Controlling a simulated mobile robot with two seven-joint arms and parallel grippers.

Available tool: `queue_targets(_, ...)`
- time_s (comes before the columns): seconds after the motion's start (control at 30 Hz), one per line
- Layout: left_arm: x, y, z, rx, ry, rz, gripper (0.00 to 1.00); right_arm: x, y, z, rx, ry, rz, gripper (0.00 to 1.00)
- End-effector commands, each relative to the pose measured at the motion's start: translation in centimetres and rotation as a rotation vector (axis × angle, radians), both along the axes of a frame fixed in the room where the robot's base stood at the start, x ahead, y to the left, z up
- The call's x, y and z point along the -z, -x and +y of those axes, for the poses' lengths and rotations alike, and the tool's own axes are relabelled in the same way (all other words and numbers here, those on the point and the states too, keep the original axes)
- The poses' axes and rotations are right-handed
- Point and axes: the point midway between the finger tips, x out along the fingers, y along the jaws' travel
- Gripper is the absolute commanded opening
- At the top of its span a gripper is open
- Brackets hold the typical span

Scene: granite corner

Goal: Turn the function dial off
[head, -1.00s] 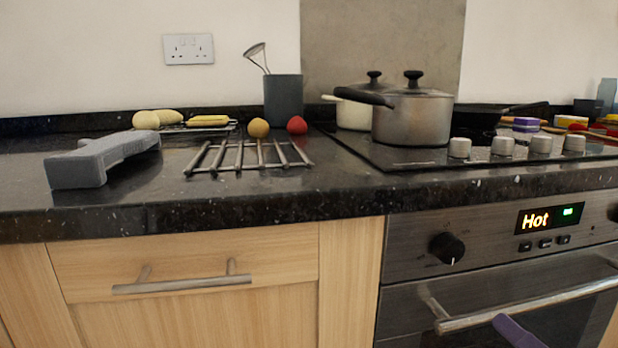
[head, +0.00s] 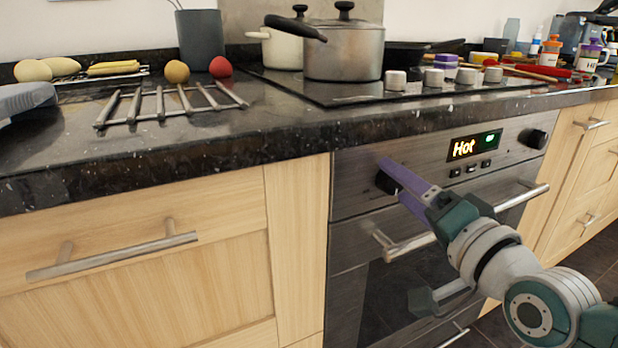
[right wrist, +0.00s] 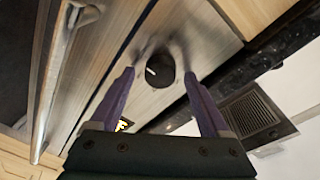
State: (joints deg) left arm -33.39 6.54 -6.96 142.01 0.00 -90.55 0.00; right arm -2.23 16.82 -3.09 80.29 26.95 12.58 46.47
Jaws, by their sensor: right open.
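A black round dial (head: 385,184) sits on the left of the steel oven panel (head: 350,204). A second black dial (head: 533,138) sits on the right of it. I cannot tell by a label which is the function dial. My right gripper (head: 394,178) is open, its purple fingers at the left dial. In the right wrist view the dial (right wrist: 160,69) stands between the open fingertips (right wrist: 160,75), with gaps on both sides. Its white mark points toward the oven handle's side. The lit display (head: 474,147) reads "Hot". My left gripper is out of view.
The oven handle bar (head: 505,199) runs below the panel, close under my right gripper. The granite counter edge (head: 290,139) overhangs above. A steel pot (head: 345,52) stands on the hob, and several hob knobs (head: 433,77) line its front.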

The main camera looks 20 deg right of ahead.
Motion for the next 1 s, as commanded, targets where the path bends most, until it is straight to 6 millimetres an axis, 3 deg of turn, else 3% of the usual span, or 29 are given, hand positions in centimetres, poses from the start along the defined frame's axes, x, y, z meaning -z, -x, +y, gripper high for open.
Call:
queue_targets(0.23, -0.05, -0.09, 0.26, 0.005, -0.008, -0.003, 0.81, -0.02, -0.05, 0.01, 0.0, 0.0, 0.0, 0.78)
queue_targets(0.9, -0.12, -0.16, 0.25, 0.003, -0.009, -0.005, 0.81, -0.04, -0.02, 0.0, 0.0, 0.0, 0.0, 0.02)
queue_targets(1.0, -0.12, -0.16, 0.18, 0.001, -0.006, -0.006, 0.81, -0.04, -0.02, 0.0, -0.001, 0.0, -0.001, 0.0)
